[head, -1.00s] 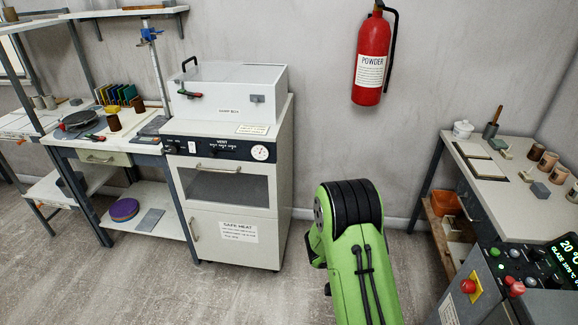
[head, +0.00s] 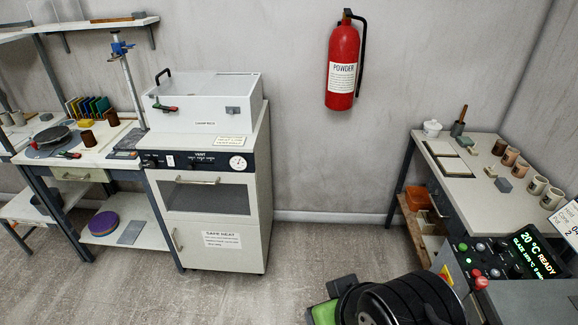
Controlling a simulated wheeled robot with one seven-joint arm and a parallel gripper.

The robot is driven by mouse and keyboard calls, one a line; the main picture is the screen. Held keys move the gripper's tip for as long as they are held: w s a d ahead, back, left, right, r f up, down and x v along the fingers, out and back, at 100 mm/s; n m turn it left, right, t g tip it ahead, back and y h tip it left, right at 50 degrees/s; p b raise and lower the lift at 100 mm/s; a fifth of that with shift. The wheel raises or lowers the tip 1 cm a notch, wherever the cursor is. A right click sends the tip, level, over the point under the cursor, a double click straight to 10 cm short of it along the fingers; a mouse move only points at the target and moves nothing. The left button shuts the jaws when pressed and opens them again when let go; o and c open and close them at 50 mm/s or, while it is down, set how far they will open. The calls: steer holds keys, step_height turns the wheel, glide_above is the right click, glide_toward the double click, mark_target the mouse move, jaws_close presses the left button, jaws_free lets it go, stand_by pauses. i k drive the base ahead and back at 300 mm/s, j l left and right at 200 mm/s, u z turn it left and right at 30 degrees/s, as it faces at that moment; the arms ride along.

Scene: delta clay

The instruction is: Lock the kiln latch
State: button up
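A grey control console (head: 500,290) is at the lower right edge, with a lit display (head: 535,252) reading "20 °C READY" and a glaze line. It looks like part of the kiln, but the kiln body is mostly cut off and I see no latch that I can name as the kiln's. My green and black arm shows at the bottom, right of centre, in front of the console's left side. My gripper is out of view, so its state is hidden.
A white cabinet oven (head: 215,215) with a damp box (head: 205,104) on top stands left of centre. A bench (head: 450,180) with cups is at the right, behind the console. A red extinguisher (head: 342,68) hangs on the wall. The floor between oven and bench is clear.

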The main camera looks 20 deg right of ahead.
mark_target(482, 282)
steer(key=z, duration=0.45)
steer(key=k+l+z, duration=0.1)
steer(key=z, duration=0.35)
steer(key=l+z, duration=0.15)
steer(key=z, duration=0.3)
steer(key=l+z, duration=0.1)
steer(key=z, duration=0.35)
steer(key=l+z, duration=0.1)
steer(key=z, duration=0.35)
steer(key=k+l, duration=0.05)
